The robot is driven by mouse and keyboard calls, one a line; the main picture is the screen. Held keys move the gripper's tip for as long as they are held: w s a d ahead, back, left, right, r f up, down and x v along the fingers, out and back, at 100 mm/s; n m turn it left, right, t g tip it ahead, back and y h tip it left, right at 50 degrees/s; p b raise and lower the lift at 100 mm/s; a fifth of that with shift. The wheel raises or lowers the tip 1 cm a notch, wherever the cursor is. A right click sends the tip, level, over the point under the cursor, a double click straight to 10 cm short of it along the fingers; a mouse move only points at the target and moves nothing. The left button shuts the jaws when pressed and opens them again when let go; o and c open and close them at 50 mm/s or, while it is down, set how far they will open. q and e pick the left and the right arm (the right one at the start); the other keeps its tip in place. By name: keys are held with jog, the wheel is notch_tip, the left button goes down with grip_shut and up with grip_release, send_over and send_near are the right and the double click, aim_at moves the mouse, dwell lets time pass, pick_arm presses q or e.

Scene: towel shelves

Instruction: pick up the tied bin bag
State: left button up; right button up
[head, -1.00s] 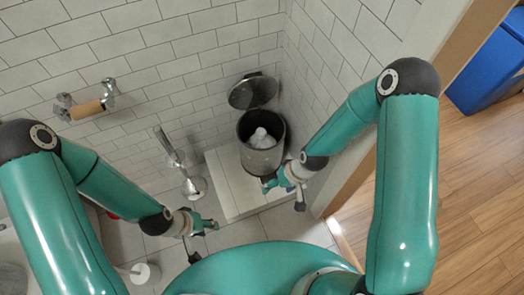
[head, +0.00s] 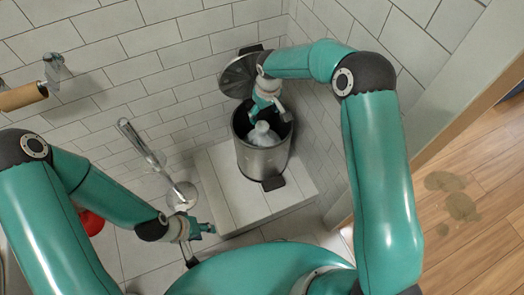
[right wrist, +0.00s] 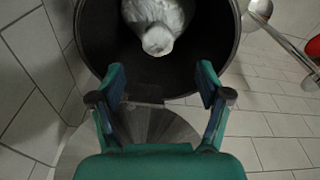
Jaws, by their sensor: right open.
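The tied bin bag (head: 262,135) is white with a bunched top and sits inside the round metal bin (head: 264,163). In the right wrist view the bag (right wrist: 158,18) shows ahead of the fingers, within the dark bin opening. My right gripper (head: 272,108) is above the back of the bin's mouth. Its two fingers (right wrist: 160,82) are apart with nothing between them, and the bag is beyond their tips. My left gripper (head: 204,229) is low at the left, away from the bin; its fingers are too small to judge. The lower part of the bag is hidden in the bin.
The bin's lid (head: 238,75) stands open behind it, close to my right gripper. The bin stands on a white tiled step (head: 222,190) near the wall corner. A toilet brush holder (head: 182,195) with a tall metal handle is to its left.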

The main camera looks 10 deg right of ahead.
aim_at(263, 125)
jog(key=f, duration=0.2)
jog(key=f+b, duration=0.1)
jog(key=f, duration=0.4)
jog(key=shift+w+f, duration=0.15)
jog(key=shift+w, duration=0.25)
jog(key=f, duration=0.1)
jog(key=f+b, duration=0.1)
jog(key=f, duration=0.1)
jog(key=w+f+b, duration=0.1)
jog(key=f, duration=0.1)
jog(key=shift+a, duration=0.15)
grip_shut()
jog(key=shift+r, duration=0.15)
